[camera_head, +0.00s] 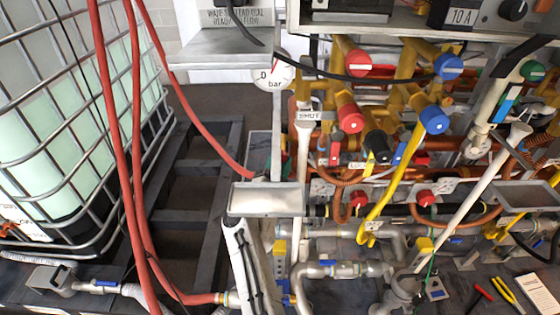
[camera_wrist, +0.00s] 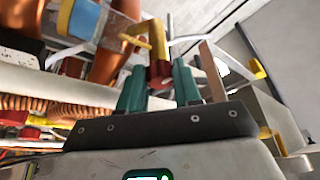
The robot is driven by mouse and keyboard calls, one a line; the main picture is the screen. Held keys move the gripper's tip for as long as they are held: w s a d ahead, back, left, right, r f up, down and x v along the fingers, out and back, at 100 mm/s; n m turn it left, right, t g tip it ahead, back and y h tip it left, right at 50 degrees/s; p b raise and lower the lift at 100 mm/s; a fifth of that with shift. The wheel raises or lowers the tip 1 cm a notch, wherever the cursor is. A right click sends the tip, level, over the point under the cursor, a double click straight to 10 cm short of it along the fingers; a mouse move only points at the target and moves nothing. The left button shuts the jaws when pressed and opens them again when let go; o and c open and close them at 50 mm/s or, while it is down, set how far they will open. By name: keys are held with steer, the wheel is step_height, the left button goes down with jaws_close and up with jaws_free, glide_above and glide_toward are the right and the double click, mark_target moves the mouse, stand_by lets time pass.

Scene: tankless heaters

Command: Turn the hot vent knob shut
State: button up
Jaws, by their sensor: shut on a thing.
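In the wrist view, my gripper (camera_wrist: 160,85) has two green fingers, shut on a small red knob (camera_wrist: 160,72) on a yellow fitting (camera_wrist: 150,38). The fingers stand on either side of the knob, and their tips partly hide its lower end. In the head view, two large red knobs, an upper one (camera_head: 357,63) and a lower one (camera_head: 350,118), sit on yellow valve bodies. I cannot tell which of them is the hot vent knob, or match either to the held one. My gripper is not clearly visible in the head view.
Blue knobs (camera_head: 435,120) stand right of the red ones, close to yellow pipes (camera_head: 395,180). A pressure gauge (camera_head: 271,72) and a "SHUT" label (camera_head: 310,115) are to the left. Red hoses (camera_head: 130,150) hang before a caged tank (camera_head: 70,130). Pliers (camera_head: 502,290) lie at lower right.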

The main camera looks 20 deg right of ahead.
steer(key=shift+f, duration=0.1)
steer(key=o, duration=0.8)
steer(key=shift+c, duration=0.2)
steer(key=p+v, duration=0.2)
steer(key=v, duration=0.9)
steer(key=shift+w, duration=0.1)
